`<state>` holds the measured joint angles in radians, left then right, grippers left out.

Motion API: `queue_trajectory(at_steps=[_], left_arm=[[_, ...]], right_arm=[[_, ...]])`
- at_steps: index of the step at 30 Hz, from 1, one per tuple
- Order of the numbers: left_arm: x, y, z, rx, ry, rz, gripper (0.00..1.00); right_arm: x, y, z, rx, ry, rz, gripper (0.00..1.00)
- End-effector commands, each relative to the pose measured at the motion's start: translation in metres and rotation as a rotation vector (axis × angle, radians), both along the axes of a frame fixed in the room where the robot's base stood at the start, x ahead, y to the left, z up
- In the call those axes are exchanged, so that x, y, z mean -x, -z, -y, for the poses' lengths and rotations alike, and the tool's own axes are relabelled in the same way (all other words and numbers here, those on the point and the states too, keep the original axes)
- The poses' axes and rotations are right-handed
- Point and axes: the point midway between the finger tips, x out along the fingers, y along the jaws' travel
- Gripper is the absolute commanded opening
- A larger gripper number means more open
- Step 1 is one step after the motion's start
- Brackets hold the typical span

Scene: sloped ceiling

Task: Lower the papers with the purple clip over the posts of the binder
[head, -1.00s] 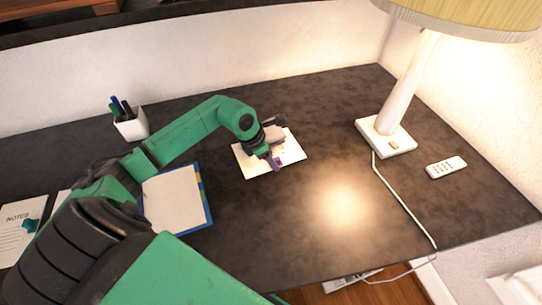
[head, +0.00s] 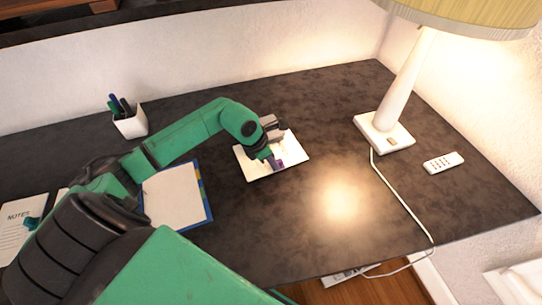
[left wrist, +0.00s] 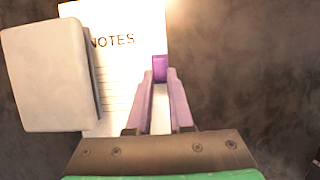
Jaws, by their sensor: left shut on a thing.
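The white papers (head: 290,147) show under my left gripper (head: 273,158) near the middle of the desk; I cannot tell if they touch it. In the left wrist view the papers (left wrist: 125,65) read "NOTES", and the purple clip (left wrist: 159,68) is at their right edge. My left gripper (left wrist: 160,85) is shut on the purple clip there. The clip also shows small in the head view (head: 277,164). The binder (head: 208,205), with a blue edge, coloured tabs and white sheets, lies left of the papers, partly behind my arm. No posts can be made out. My right gripper is out of view.
Another notes sheet (head: 15,235) with a teal clip (head: 32,222) lies at far left. A white pen cup (head: 130,123) stands behind my arm. A lamp (head: 384,132), its cord (head: 405,208) and a white remote (head: 443,163) are at right. The desk (head: 300,235) is clear in front.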

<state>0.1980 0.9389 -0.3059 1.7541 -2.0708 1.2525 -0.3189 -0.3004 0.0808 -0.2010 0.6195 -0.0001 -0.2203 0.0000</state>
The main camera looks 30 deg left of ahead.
Motion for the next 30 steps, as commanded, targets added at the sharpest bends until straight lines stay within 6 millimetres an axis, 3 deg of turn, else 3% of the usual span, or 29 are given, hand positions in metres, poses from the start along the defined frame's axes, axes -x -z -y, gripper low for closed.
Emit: queue_trajectory(at_steps=[30], left_arm=[[0.037,0.0,0.05,0.002,0.0,-0.001,0.0]], right_arm=[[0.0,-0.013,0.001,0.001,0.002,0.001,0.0]])
